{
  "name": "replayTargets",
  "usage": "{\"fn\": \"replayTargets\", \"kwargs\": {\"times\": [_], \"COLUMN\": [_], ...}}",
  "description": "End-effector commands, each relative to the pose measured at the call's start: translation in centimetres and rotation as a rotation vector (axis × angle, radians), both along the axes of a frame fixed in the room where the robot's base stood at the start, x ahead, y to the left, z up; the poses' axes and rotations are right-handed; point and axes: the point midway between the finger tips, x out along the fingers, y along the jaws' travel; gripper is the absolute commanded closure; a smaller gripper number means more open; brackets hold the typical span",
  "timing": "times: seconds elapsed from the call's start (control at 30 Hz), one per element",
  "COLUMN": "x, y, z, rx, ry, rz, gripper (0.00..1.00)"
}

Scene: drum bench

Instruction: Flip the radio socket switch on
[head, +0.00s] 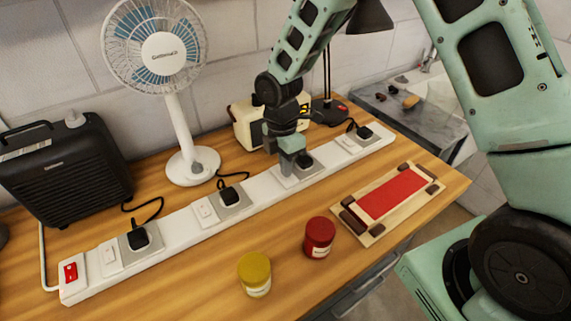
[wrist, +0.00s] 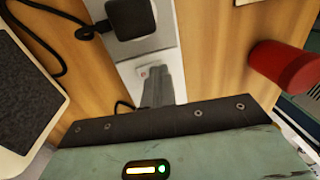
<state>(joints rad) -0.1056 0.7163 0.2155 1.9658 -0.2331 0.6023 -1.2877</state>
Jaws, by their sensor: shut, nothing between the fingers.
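The long white socket strip (head: 180,233) runs diagonally across the bench, with several rocker switches and black plugs. The cream radio (head: 243,122) stands behind it, partly hidden by my arm; its dark speaker side shows in the wrist view (wrist: 25,85). The radio's plug (head: 305,160) sits just right of my gripper, and is at the top of the wrist view (wrist: 130,18). My gripper (head: 287,168) is shut and empty, pointing down over the white switch (wrist: 150,72) beside that plug. The fingers cover part of the switch; I cannot tell whether they touch it.
A fan (head: 180,100) and black heater (head: 60,165) stand behind the strip. A lamp (head: 330,105) is at the back right. A red switch (head: 70,272) is at the left end.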

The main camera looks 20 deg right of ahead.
Motion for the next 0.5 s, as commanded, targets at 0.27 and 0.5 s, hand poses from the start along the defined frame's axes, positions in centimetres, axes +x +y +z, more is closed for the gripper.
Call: {"fn": "replayTargets", "kwargs": {"times": [0.27, 0.5], "x": [0.3, 1.4], "y": [0.1, 0.3], "z": [-0.3, -0.1], "rx": [0.000, 0.001], "ry": [0.008, 0.002], "rz": [0.001, 0.000], "gripper": [1.00, 1.00]}}
